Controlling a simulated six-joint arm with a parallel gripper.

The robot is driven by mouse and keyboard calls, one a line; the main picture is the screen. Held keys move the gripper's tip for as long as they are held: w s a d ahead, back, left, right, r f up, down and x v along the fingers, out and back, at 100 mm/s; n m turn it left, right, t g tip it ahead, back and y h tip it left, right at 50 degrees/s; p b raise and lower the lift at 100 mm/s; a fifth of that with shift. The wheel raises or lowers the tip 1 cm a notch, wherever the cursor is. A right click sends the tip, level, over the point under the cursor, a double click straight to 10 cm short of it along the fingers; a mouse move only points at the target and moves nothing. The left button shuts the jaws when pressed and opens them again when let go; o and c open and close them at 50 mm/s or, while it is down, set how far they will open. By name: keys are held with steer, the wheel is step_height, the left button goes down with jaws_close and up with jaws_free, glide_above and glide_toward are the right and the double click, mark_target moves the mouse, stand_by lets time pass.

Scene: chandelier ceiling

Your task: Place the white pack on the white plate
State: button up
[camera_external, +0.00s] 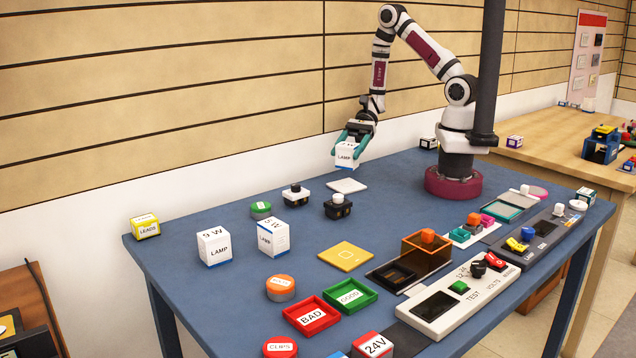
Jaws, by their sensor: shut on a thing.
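My gripper (359,136) has teal fingers and is shut on a white pack (346,158) marked LAMP with a blue lower edge. It holds the pack upright above the table, at the back. A flat white plate (347,185) lies on the blue table just below and in front of the pack. A gap shows between the pack and the plate. Two similar white LAMP packs, one marked 9 W (214,247) and one marked 5 W (273,238), stand at the left of the table.
Two black fixtures with knobs (295,196) (338,207) and a green disc (260,210) stand left and in front of the plate. A yellow plate (346,256), red tray (311,316) and green tray (350,296) lie nearer. A dark pole (488,70) rises beside my base.

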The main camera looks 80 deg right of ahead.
mark_target(347, 168)
step_height(347, 168, down, 6)
steer(key=shift+r, duration=0.25)
steer(key=o, duration=1.4)
steer(key=v, duration=0.7)
steer(key=shift+s+d+r, duration=0.15)
steer(key=shift+d+r, duration=0.05)
